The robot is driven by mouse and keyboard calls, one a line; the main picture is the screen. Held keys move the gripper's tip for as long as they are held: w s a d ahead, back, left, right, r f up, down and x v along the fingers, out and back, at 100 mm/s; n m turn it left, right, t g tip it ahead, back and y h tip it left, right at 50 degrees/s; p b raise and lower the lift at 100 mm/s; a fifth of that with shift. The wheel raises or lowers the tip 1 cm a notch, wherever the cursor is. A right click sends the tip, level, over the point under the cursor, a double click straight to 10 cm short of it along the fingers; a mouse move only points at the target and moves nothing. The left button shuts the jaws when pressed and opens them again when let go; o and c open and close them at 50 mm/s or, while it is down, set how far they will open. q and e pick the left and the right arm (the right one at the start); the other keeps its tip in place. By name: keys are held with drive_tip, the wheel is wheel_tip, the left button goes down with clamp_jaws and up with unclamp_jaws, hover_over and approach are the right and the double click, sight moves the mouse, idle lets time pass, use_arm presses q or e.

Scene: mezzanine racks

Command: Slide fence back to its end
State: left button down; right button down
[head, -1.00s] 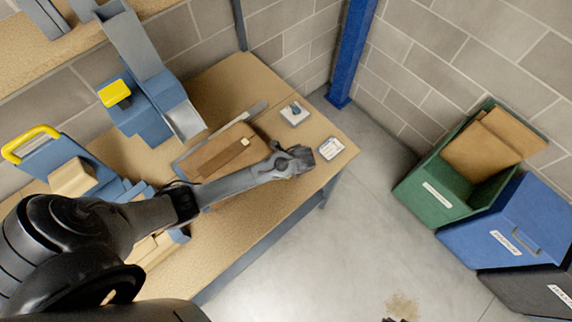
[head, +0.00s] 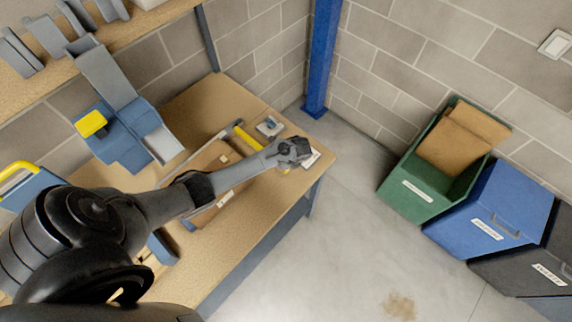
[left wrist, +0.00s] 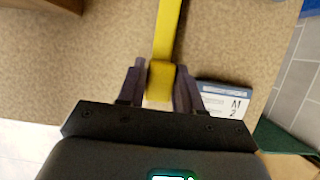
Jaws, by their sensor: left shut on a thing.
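In the head view, a low brown board with a grey rail (head: 205,146) along its back lies on the bench. A yellow bar (head: 247,138) sits at its right end, running from the rail toward my left gripper (head: 292,152). I cannot tell for sure whether this bar is the fence. In the left wrist view, the bar (left wrist: 167,30) runs straight away from my left gripper (left wrist: 160,88), whose fingers are shut on its thicker near end. My arm hides part of the board and the bar's front. My right gripper is not in view.
The bench (head: 270,205) has a blue-grey machine (head: 125,135) at left. Small labelled items lie near the right edge, one beside the gripper in the wrist view (left wrist: 222,98). Green (head: 400,195), blue (head: 490,210) and dark (head: 515,270) bins stand right on the floor.

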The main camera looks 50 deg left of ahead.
use_arm(q)
drive_tip(key=c, duration=1.2)
unclamp_jaws()
drive_tip(key=shift+f, duration=0.1)
drive_tip(key=o, duration=0.4)
drive_tip(key=shift+w, duration=0.3)
drive_tip(key=shift+s, duration=0.1)
drive_tip(key=shift+d+r, duration=0.2)
drive_tip(key=shift+r, duration=0.4)
drive_tip(key=v, duration=0.9)
drive_tip(key=shift+r, duration=0.3)
drive_tip(key=shift+s, duration=0.1)
